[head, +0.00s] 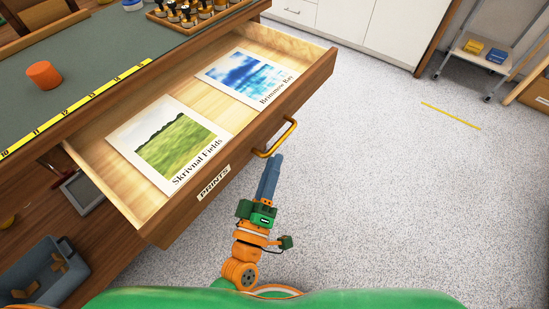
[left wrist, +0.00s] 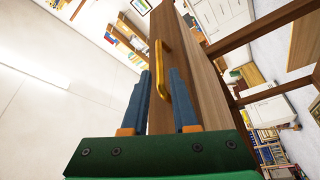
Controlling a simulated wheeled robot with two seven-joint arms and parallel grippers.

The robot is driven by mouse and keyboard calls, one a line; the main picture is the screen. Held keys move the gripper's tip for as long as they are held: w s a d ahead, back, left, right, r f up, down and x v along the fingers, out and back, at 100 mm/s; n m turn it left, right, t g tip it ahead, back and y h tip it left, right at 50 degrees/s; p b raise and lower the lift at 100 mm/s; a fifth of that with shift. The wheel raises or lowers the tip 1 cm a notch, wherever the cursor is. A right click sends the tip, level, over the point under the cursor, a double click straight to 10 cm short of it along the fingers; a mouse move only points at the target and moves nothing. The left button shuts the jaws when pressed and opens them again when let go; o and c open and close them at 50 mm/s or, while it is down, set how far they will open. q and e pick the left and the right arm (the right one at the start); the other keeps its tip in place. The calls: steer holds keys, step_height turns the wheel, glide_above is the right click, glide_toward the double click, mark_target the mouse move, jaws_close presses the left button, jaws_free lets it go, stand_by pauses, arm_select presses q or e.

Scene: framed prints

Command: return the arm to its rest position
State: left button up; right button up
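My left gripper (head: 272,168) is in the middle of the head view, just in front of the open drawer. Its two blue-grey fingers (left wrist: 162,98) stand apart in the left wrist view, with nothing held between them. I cannot tell whether finger and handle touch. My right gripper is in neither view.
The drawer (head: 205,188), labelled PRINTS, is pulled out and holds two prints, Skrivnal Fields (head: 170,143) and Brimmow Bay (head: 245,78). A grey bin (head: 42,275) is at lower left.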

arm_select(q)
steer(key=s+a+f+m+g, duration=0.2)
steer(key=f+g, duration=0.1)
steer(key=f, duration=0.5)
steer(key=s+a+f+m+g+y, duration=0.1)
steer(key=s+f+m+g, duration=0.15)
steer(key=f, duration=0.65)
steer(key=s+a+f+m+g, duration=0.2)
steer(key=f+m+g, duration=0.1)
steer(key=f, duration=0.5)
steer(key=s+a+f+m+g+y, duration=0.2)
steer(key=s+a+f+g, duration=0.35)
steer(key=s+f, duration=0.35)
steer(key=s+a+f+m+g+y, duration=0.1)
steer(key=s+a+f+g, duration=0.1)
steer(key=s+a+f, duration=0.3)
steer(key=s+a+f+m+g+y, duration=0.1)
steer(key=s+a+g, duration=0.1)
steer(key=s, duration=0.6)
step_height(320, 180, up, 15)
steer(key=p, duration=1.5)
steer(key=shift+s+a+g+y, duration=0.15)
steer(key=shift+a+g+y, duration=0.15)
steer(key=shift+a, duration=0.05)
steer(key=shift+r+n, duration=0.1)
steer(key=shift+n, duration=0.15)
